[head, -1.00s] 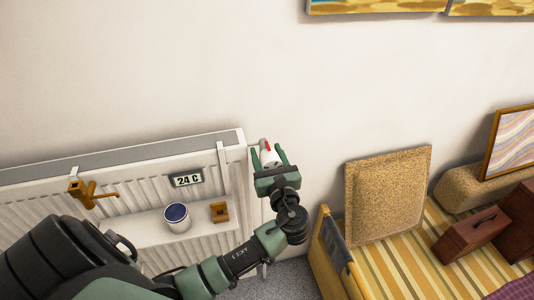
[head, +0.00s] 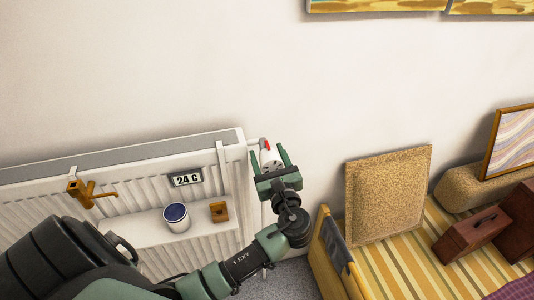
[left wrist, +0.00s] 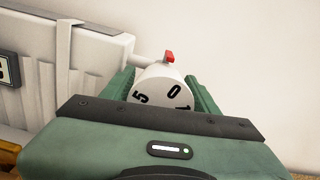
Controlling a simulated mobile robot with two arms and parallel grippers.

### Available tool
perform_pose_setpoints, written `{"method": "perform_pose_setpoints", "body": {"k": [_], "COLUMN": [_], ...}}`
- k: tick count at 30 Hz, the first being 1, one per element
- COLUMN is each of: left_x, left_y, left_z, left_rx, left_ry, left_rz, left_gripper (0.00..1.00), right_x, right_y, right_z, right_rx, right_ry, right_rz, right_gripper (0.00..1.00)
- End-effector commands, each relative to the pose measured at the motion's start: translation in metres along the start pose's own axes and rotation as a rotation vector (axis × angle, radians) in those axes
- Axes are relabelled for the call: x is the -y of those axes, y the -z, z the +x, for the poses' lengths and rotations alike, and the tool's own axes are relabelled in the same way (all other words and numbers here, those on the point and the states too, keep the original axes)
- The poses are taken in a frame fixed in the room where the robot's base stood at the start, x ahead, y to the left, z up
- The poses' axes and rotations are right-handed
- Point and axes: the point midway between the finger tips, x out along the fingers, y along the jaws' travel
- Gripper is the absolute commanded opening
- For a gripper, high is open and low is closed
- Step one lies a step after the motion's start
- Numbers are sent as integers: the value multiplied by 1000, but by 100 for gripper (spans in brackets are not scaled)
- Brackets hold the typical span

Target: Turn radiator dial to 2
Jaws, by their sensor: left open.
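The radiator dial (head: 271,158) is a white knob with a red marker, at the upper right end of the white radiator (head: 120,163). In the left wrist view the dial (left wrist: 166,88) shows the digits 5, 0 and 1, with 0 nearest the red marker (left wrist: 169,56). My left gripper (head: 270,158) is open, with one finger on each side of the dial. I cannot tell whether the fingers touch it. The dial's lower part is hidden behind the gripper body in the left wrist view. My right gripper is not in view.
A 24 C display (head: 187,180), a blue-topped white cup (head: 176,218) and a small brown object (head: 219,211) are at the radiator. A striped bed (head: 398,262) with a cushion (head: 388,195) stands at right.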

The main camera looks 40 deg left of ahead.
Motion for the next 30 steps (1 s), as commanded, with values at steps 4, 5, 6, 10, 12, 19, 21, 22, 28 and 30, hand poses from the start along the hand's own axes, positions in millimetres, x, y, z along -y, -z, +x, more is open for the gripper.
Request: {"method": "perform_pose_setpoints", "body": {"k": [4, 5, 6, 10, 12, 19, 21, 22, 28, 30], "left_x": [0, 0, 0, 0, 0, 0, 0, 0, 0, 0], "left_y": [4, 4, 4, 3, 2, 0, 0, 0, 0, 1], "left_z": [-27, -32, -39, -57, -64, -69, -69, -69, -69, -68], "left_rx": [-4, -3, -4, -3, -1, -1, -1, 0, 0, -1], "left_ry": [2, 1, 0, 1, 0, 0, 0, 0, 0, 0], "left_rz": [-2, -2, -2, -1, -1, 1, 1, 1, 0, 0], "left_gripper": [60, 60, 60, 60, 60, 60, 60, 60, 60, 60], "right_x": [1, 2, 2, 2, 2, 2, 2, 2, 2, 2], "right_y": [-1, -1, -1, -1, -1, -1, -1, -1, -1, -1], "right_z": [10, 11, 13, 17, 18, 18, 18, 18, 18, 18], "right_rx": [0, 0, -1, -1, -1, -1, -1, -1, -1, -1], "right_ry": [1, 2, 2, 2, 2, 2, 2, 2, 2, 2], "right_rz": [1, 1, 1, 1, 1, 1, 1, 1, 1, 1], "right_gripper": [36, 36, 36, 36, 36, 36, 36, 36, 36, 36]}}
